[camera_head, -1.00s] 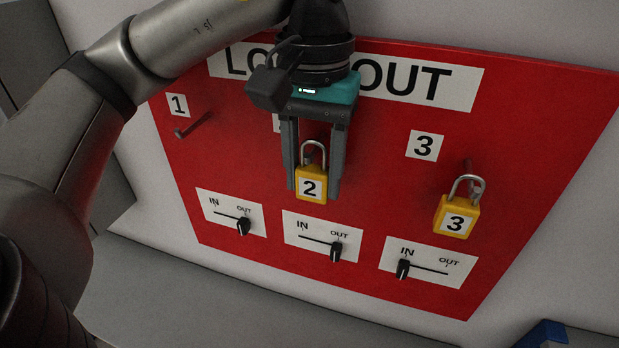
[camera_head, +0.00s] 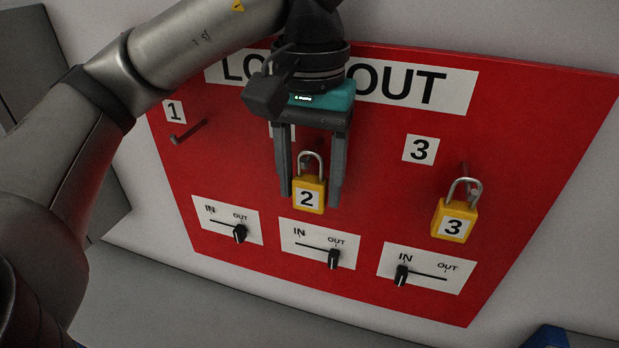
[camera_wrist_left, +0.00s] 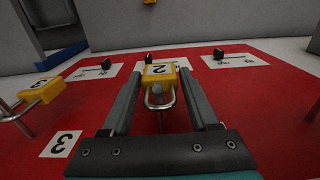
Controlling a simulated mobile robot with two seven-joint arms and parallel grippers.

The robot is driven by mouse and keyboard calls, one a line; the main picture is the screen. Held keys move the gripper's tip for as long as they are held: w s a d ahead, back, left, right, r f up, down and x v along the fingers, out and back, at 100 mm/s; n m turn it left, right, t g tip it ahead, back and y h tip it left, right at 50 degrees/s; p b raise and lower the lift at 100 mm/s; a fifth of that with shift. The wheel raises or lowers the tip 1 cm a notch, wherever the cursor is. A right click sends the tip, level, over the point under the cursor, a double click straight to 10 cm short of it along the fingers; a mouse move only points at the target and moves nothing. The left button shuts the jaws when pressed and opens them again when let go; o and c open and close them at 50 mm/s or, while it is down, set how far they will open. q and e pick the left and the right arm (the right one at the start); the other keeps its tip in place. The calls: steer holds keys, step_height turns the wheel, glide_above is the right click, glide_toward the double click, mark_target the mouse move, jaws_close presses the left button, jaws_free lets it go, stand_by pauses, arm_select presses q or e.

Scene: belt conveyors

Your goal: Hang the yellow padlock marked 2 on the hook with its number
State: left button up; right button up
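The yellow padlock marked 2 (camera_head: 308,194) hangs upright below the mostly hidden middle number label (camera_head: 283,131). In the left wrist view, the padlock (camera_wrist_left: 160,76) has the round tip of a hook (camera_wrist_left: 158,90) showing inside its shackle, so it appears to hang on that hook. My left gripper (camera_head: 311,195) points down with one finger on each side of the padlock. The fingers are apart, with narrow gaps beside the yellow body. The gripper also shows in the left wrist view (camera_wrist_left: 160,75). My right gripper is in neither view.
The red board (camera_head: 375,190) carries an empty hook (camera_head: 188,131) under label 1 and a padlock marked 3 (camera_head: 454,216) under label 3. Switch plates with black knobs run along the bottom. A blue object (camera_head: 545,337) sits at the lower right.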

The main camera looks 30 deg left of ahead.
arm_select(q)
steer(key=o, duration=0.3)
steer(key=shift+f, duration=0.1)
step_height(320, 180, up, 15)
steer(key=p, duration=0.4)
steer(key=shift+r+p, duration=0.2)
steer(key=shift+p, duration=0.1)
stand_by(0.4)
